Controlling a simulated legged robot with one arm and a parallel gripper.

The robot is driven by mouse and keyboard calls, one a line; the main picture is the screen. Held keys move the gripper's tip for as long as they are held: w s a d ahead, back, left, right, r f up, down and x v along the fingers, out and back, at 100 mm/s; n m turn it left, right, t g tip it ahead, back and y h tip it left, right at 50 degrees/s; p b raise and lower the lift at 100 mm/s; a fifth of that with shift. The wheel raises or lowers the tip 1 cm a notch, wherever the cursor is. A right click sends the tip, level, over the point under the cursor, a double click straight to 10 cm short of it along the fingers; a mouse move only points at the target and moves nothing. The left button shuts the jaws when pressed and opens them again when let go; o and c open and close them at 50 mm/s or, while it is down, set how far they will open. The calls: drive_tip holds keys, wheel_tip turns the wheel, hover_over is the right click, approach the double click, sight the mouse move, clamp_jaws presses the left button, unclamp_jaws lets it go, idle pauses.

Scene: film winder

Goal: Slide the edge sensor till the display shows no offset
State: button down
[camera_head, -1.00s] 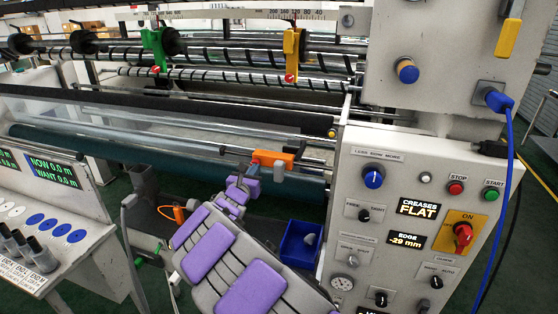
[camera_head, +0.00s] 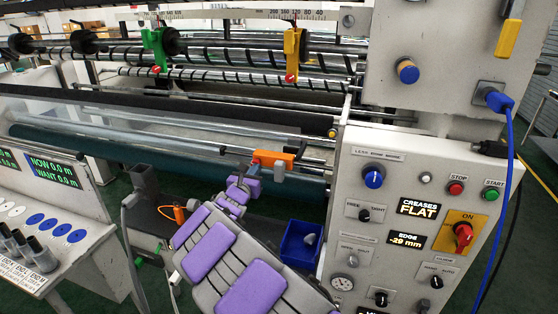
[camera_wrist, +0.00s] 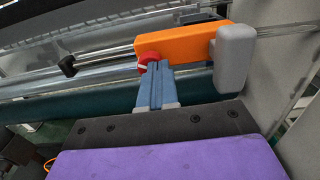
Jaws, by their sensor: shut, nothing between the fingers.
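The edge sensor, an orange block (camera_head: 272,159) with a grey end piece, sits on a metal rail left of the control panel. In the wrist view the orange block (camera_wrist: 185,40) carries a red knob (camera_wrist: 149,62) low on its left part, and the grey end piece (camera_wrist: 235,46) is on its right. My gripper (camera_head: 254,169) is at the sensor's left end. In the wrist view its blue-grey fingers (camera_wrist: 156,72) are shut and empty, tips right at the red knob; contact is unclear. The edge display (camera_head: 405,240) reads -29 mm.
The control panel (camera_head: 385,205) stands close to the right of the sensor. Rollers and a bare stretch of metal rail (camera_wrist: 100,59) lie to its left. A blue bin (camera_head: 300,243) is below. A counter console (camera_head: 45,225) stands at the left.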

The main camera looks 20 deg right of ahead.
sight(277, 174)
drive_tip(key=shift+s+d+r+b, duration=0.1)
drive_tip(key=shift+s+d+b, duration=0.6)
drive_tip(key=shift+d+b, duration=0.4)
drive_tip(key=shift+s+d+b, duration=0.65)
drive_tip(key=shift+d+b, duration=0.2)
drive_tip(key=shift+b, duration=0.3)
drive_tip(key=shift+s+d+r+b, duration=0.1)
drive_tip(key=shift+s+d+b, duration=0.6)
drive_tip(key=shift+d+b, duration=0.4)
idle(1.2)
drive_tip(key=shift+s, duration=0.1)
drive_tip(key=shift+d+f, duration=0.1)
drive_tip(key=shift+s+d+f+b, duration=0.2)
drive_tip(key=shift+s+d+b, duration=0.4)
drive_tip(key=shift+b, duration=0.6)
idle(0.4)
drive_tip(key=shift+w+d, duration=0.1)
drive_tip(key=shift+d, duration=0.65)
drive_tip(key=shift+a+r, duration=0.1)
drive_tip(key=shift+a, duration=0.95)
drive_tip(key=shift+w+d, duration=0.15)
drive_tip(key=shift+d, duration=0.45)
drive_tip(key=shift+w+a+p, duration=0.25)
drive_tip(key=shift+a+p, duration=0.7)
drive_tip(key=shift+a, duration=0.1)
drive_tip(key=shift+w+p, duration=0.1)
drive_tip(key=shift+p, duration=0.25)
